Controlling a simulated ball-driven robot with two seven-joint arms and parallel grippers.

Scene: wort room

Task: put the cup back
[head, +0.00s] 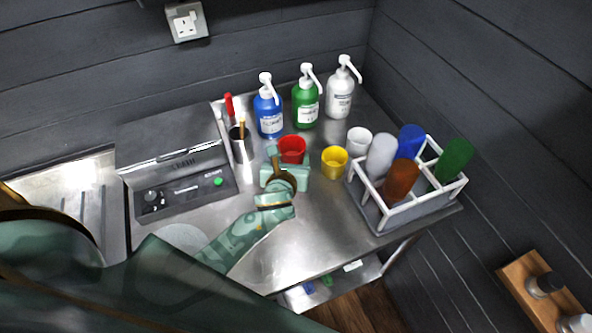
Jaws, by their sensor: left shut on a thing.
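A red cup (292,149) stands on the steel table, with my left gripper (284,165) right at it. The left gripper is shut on the red cup, and its fingers hide the cup's lower part. A yellow cup (334,162) stands a little to the right, and a white cup (359,141) stands behind that. I cannot tell whether the red cup touches the table. My right gripper is not in view.
Blue (269,108), green (306,101) and white (340,93) pump bottles stand at the back. A white divided crate (380,217) with several coloured bottles stands at the right. A metal holder (241,147) with tools and a grey control box (180,184) are at the left.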

